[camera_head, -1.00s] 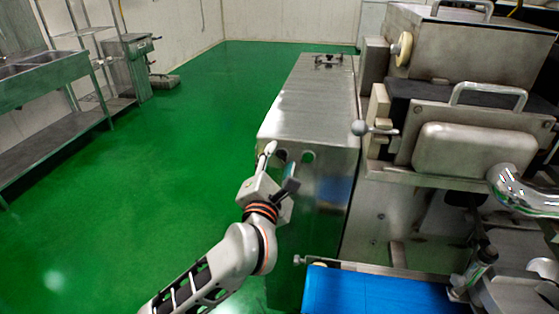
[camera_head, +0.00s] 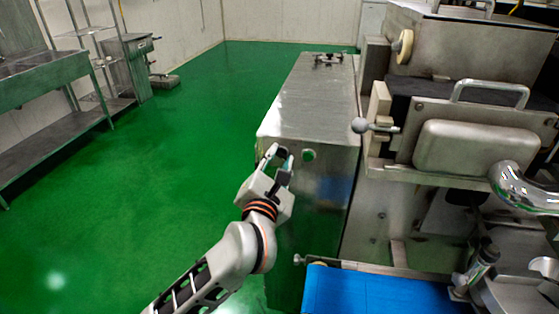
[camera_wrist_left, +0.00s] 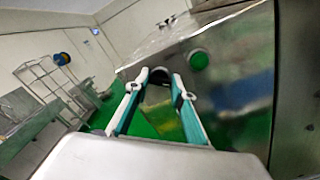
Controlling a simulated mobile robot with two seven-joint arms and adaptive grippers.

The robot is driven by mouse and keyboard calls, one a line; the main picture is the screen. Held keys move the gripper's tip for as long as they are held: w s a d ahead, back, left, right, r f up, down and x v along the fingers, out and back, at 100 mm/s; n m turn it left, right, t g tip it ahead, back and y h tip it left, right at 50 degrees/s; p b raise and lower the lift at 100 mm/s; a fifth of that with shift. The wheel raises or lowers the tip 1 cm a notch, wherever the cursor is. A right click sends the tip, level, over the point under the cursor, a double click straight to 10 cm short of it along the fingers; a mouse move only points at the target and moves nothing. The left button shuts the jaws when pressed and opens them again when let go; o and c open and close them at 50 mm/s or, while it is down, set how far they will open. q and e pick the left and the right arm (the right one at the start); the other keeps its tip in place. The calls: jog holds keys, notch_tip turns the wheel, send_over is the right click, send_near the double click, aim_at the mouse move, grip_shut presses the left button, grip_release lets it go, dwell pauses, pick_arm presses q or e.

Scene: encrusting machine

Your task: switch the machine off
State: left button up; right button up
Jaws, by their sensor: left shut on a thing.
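The machine's steel cabinet (camera_head: 315,110) stands in the middle of the head view. Its front face carries a green round button (camera_head: 308,155), which also shows in the left wrist view (camera_wrist_left: 199,60). A dark round knob (camera_wrist_left: 158,75) sits left of the green button. My left gripper (camera_head: 280,158) is at the cabinet's front face, with its fingers shut on the dark knob. The fingers mostly hide the knob in the head view, so its setting cannot be told. The green button is just right of the fingers, uncovered. My right gripper is not in view.
The machine's steel housing (camera_head: 465,35) and a ball-ended lever (camera_head: 360,126) are to the right. A blue belt (camera_head: 375,292) lies at the lower right. Green floor (camera_head: 150,180) is open on the left, beyond it a sink bench (camera_head: 45,72) and shelving.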

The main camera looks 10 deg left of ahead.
pick_arm(q)
jog(key=n+b, duration=0.2)
jog(key=n, duration=0.2)
jog(key=shift+f+n, duration=0.15)
jog(key=shift+n, duration=0.25)
jog(key=n+b, duration=0.3)
jog(key=n, duration=0.2)
jog(key=shift+f+b, duration=0.1)
jog(key=shift+b, duration=0.25)
jog(key=shift+n+b, duration=0.6)
jog(key=shift+n, duration=0.3)
jog(key=shift+n+b, duration=0.6)
jog(key=shift+n, duration=0.7)
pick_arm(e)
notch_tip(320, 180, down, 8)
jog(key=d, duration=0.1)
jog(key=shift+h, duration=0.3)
pick_arm(q)
jog(key=shift+r+b, duration=0.25)
jog(key=shift+b, duration=0.05)
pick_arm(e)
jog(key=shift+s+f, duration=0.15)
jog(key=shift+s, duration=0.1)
pick_arm(q)
jog(key=o, duration=1.1)
